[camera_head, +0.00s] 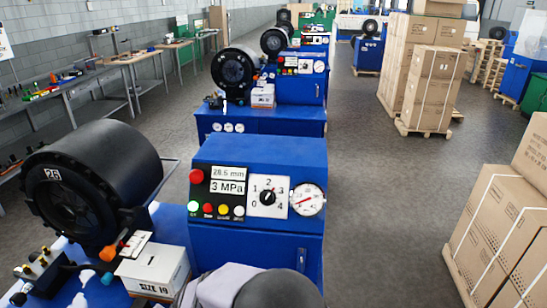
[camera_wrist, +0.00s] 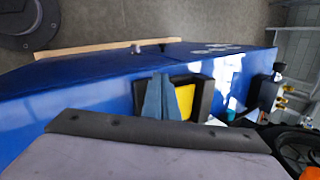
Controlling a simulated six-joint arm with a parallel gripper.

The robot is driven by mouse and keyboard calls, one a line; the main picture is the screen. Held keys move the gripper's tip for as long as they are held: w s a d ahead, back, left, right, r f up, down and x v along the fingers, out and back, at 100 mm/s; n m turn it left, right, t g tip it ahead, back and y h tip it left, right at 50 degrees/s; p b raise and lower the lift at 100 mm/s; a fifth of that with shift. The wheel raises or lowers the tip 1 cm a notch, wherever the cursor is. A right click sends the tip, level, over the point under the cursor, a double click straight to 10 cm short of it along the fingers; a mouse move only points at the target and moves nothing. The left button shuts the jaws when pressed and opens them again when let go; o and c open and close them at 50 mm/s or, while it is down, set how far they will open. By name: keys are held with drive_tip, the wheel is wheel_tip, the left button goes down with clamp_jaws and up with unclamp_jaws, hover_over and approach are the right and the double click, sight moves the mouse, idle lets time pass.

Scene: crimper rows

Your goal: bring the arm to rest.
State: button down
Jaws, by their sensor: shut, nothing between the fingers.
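My arm, a lilac-grey link with a dark round joint, shows at the bottom edge of the head view, in front of the nearest blue crimper (camera_head: 262,150). My gripper (camera_wrist: 150,130) fills the bottom of the wrist view as a grey body with a dark edge; it is shut and nothing shows held. Its fingertips are not clear in the head view. The wrist view has a blue machine side (camera_wrist: 70,105) beyond it, apart from the gripper as far as I can tell.
The crimper has a black head (camera_head: 95,185) marked 26, a pressure gauge (camera_head: 307,200) and a white box (camera_head: 153,270) marked SIZE 19. Stacked cartons (camera_head: 500,235) stand on the right. The grey aisle floor (camera_head: 385,210) is clear.

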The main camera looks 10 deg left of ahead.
drive_tip(key=s+d+f+n+g+h, duration=0.1)
drive_tip(key=s+d+n+h, duration=0.25)
drive_tip(key=d, duration=0.75)
drive_tip(key=s+d+f+n+g+h, duration=0.15)
drive_tip(key=s+d+n, duration=0.3)
drive_tip(key=d, duration=0.65)
drive_tip(key=w+d+r+m+t, duration=0.1)
drive_tip(key=w+d+r+m, duration=0.1)
drive_tip(key=d, duration=0.6)
drive_tip(key=w+d+r+m+t, duration=0.1)
drive_tip(key=d+r, duration=0.3)
drive_tip(key=d, duration=0.4)
drive_tip(key=w+d+r+m+t, duration=0.1)
drive_tip(key=w+d+r+m, duration=0.1)
drive_tip(key=d, duration=0.6)
drive_tip(key=shift+w+d+r+m+h, duration=0.3)
drive_tip(key=shift+w+r+m, duration=0.1)
drive_tip(key=shift+w+r, duration=0.5)
